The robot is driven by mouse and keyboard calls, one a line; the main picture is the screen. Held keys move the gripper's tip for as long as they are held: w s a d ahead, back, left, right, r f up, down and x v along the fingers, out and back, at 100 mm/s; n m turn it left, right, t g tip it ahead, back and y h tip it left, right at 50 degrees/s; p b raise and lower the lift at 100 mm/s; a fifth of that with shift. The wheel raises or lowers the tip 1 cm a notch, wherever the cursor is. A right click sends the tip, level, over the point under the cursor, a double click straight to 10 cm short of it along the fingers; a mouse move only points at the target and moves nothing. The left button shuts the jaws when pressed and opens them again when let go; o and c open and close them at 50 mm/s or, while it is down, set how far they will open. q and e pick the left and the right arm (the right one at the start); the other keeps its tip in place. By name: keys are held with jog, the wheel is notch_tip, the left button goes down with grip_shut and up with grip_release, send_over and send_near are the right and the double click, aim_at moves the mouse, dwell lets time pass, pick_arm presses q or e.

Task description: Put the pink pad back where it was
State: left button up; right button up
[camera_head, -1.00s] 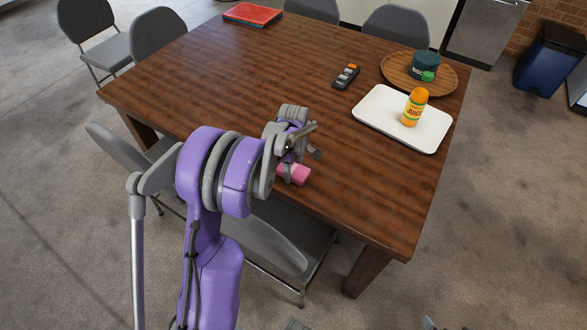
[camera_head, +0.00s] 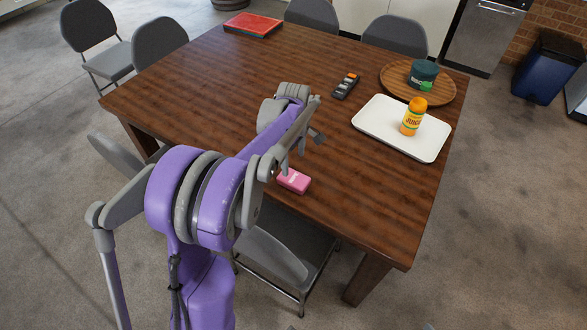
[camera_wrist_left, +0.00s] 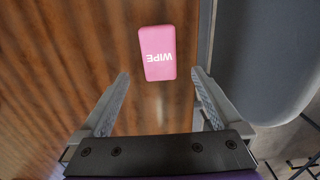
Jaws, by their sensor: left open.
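The pink pad (camera_head: 293,181) lies flat on the wooden table (camera_head: 225,75), close to its near edge. In the left wrist view the pad (camera_wrist_left: 157,53) shows the word "WIPE" and lies beyond the fingertips, with nothing touching it. My left gripper (camera_wrist_left: 161,75) is open and empty, its two fingers apart on either side below the pad in that view. In the head view the left gripper (camera_head: 300,150) is above the table just beyond the pad, partly hidden by my own arm. My right gripper is not in view.
A white tray (camera_head: 375,127) bears an orange juice bottle (camera_head: 413,118). Behind it a round wooden tray (camera_head: 443,92) holds a dark green tub (camera_head: 423,73). A remote (camera_head: 345,86) and a red book (camera_head: 253,23) lie farther back. A chair (camera_head: 272,255) stands at the near edge.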

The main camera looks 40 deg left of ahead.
pick_arm(q)
jog(key=s+d+r+m+t, duration=0.2)
jog(key=s+d+r+m, duration=0.3)
jog(key=s+d+m, duration=0.4)
jog(key=s+d+f+m+t, duration=0.3)
jog(key=s+d+m, duration=0.7)
jog(key=shift+s+f, duration=0.2)
jog(key=shift+s, duration=0.2)
jog(key=shift+w+r+p, duration=0.3)
jog(key=shift+r+p, duration=0.4)
jog(key=shift+r, duration=0.15)
jog(key=shift+s, duration=0.1)
